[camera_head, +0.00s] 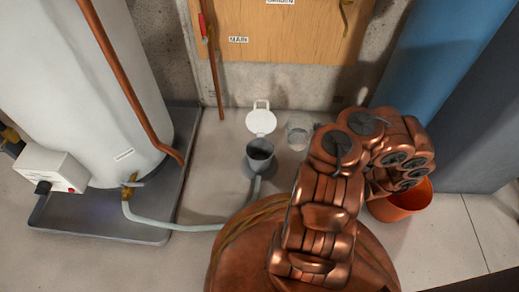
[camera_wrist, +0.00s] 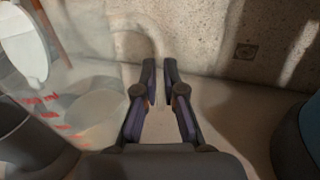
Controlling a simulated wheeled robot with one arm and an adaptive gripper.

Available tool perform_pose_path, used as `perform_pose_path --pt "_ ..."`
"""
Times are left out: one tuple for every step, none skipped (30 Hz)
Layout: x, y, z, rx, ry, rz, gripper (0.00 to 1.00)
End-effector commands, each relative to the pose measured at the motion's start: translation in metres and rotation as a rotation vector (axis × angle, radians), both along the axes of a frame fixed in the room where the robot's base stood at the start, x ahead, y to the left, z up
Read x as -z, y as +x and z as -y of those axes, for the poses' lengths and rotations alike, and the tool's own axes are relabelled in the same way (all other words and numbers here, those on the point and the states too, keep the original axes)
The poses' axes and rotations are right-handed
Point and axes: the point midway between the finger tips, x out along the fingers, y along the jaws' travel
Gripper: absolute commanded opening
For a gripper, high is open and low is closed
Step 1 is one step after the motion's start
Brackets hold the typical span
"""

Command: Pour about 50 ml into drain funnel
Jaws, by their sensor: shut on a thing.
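The drain funnel (camera_head: 260,153) is a dark grey open cup on the floor, with a white hinged lid (camera_head: 261,121) raised behind it. A clear jug (camera_head: 299,131) is just right of the funnel and looks roughly upright; its height above the floor is unclear. In the wrist view my gripper (camera_wrist: 159,66) is shut on the handle side of the jug (camera_wrist: 75,103), which shows red marks. The liquid level cannot be made out. The funnel's dark cup (camera_wrist: 25,135) and white lid (camera_wrist: 25,45) show at the left there. My arm hides the gripper in the head view.
A white tank (camera_head: 95,90) stands on a grey tray (camera_head: 105,232) at left, its hose (camera_head: 180,226) running to the funnel. A wooden panel (camera_head: 270,35) is on the back wall.

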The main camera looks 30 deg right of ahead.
Motion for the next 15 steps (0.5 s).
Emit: perform_pose_path --pt "0.0 0.001 -0.001 -0.001 -0.013 -0.003 0.0" --pt "0.0 0.001 -0.002 -0.001 -0.022 -0.007 0.0" --pt "0.001 0.001 -0.002 -0.001 -0.038 -0.012 0.0" --pt "0.001 0.002 -0.003 -0.001 -0.05 -0.016 0.0" --pt "0.001 0.002 -0.004 -0.002 -0.064 -0.02 0.0" --pt "0.002 0.002 -0.005 -0.002 -0.084 -0.028 0.0" --pt "0.002 0.003 -0.006 -0.002 -0.099 -0.033 0.0" --pt "0.002 0.003 -0.007 -0.002 -0.116 -0.038 0.0" --pt "0.003 0.003 -0.008 -0.002 -0.14 -0.047 0.0" --pt "0.004 0.004 -0.009 -0.002 -0.158 -0.053 0.0" --pt "0.004 0.004 -0.011 -0.002 -0.176 -0.059 0.0" --pt "0.005 0.005 -0.012 -0.001 -0.201 -0.067 0.0" --pt "0.005 0.005 -0.014 -0.001 -0.22 -0.074 0.0" --pt "0.006 0.006 -0.015 -0.001 -0.239 -0.081 0.0" --pt "0.006 0.006 -0.017 -0.001 -0.263 -0.089 0.0"
